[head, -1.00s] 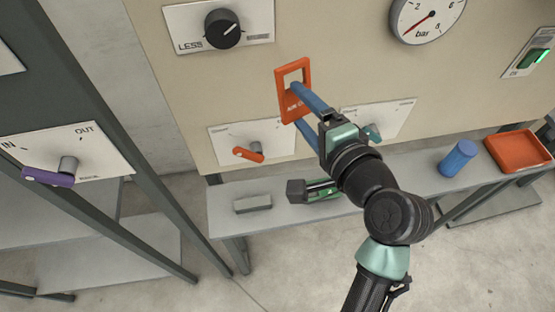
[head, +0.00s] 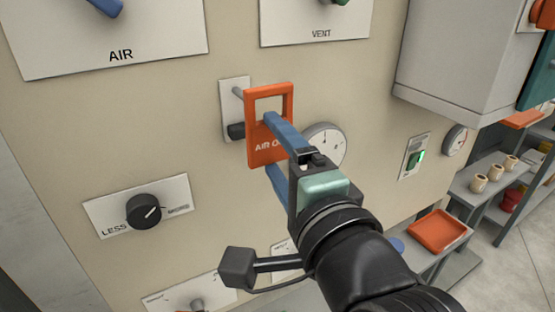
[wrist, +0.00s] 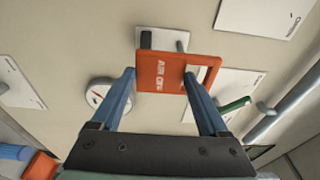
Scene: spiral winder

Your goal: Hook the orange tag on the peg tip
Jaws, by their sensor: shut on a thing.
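The orange tag (head: 262,151), lettered "AIR O..." with a window at its upper end, is upright in front of the beige panel. My gripper (head: 270,143) is shut on it, with its blue fingers at the tag's sides. The wrist view also shows the tag (wrist: 163,76) between the fingertips, its window at the right. A small pale plate (head: 229,93) with a thin grey peg (head: 238,92) is just left of the tag and partly hidden by it. The peg is outside the window. I cannot tell the gap between peg tip and tag.
A black stub (head: 236,131) sticks out below the peg. A round gauge (head: 326,141) is right of the tag. A black LESS knob (head: 144,211) is lower left. AIR (head: 150,58) and VENT (head: 300,30) plates are above. A grey cabinet (head: 450,60) juts out at the upper right.

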